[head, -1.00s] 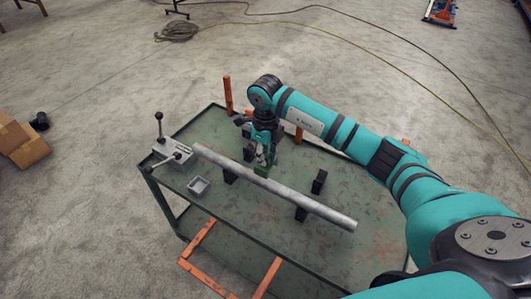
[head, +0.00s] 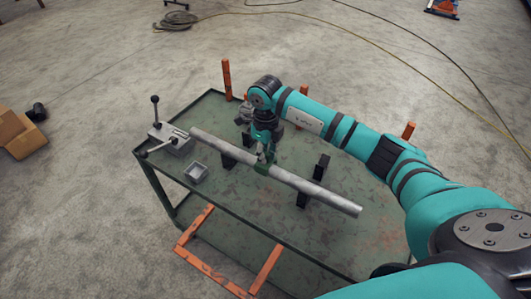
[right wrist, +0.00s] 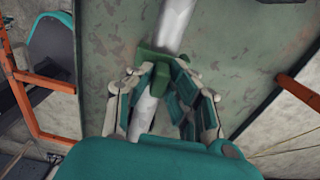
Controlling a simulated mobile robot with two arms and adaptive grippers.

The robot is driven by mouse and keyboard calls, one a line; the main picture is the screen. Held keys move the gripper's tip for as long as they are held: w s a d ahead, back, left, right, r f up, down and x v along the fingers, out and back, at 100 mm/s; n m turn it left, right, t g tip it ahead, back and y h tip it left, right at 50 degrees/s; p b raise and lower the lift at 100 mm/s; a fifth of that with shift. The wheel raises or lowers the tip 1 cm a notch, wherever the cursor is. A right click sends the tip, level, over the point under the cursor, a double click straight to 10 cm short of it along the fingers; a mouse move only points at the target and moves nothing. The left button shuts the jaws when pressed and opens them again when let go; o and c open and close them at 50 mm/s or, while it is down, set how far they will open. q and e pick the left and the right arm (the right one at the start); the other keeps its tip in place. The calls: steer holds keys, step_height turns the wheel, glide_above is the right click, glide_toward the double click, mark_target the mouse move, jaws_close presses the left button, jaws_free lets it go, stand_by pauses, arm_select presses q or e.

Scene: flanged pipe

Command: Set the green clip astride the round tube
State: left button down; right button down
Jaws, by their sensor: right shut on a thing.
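The round tube (head: 315,191) is a long grey pipe lying slantwise above the cart top on dark supports. The green clip (head: 262,169) is at the tube's middle, across it. In the right wrist view the clip (right wrist: 148,58) covers a stretch of the tube (right wrist: 176,24), which shows on both sides of it. My right gripper (head: 265,155) points down above the tube and is shut on the clip; its fingers (right wrist: 160,72) show at the clip's near side. Whether the clip's legs straddle the tube and touch it is hidden. My left gripper is out of view.
The green cart (head: 215,228) has orange posts (head: 227,80) at its corners. A black support (head: 321,167) stands behind the tube. The cart's right part is clear.

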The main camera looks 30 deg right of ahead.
steer(key=shift+f+b, duration=0.55)
stand_by(0.6)
steer(key=c, duration=1.2)
jaws_free()
step_height(320, 180, up, 12)
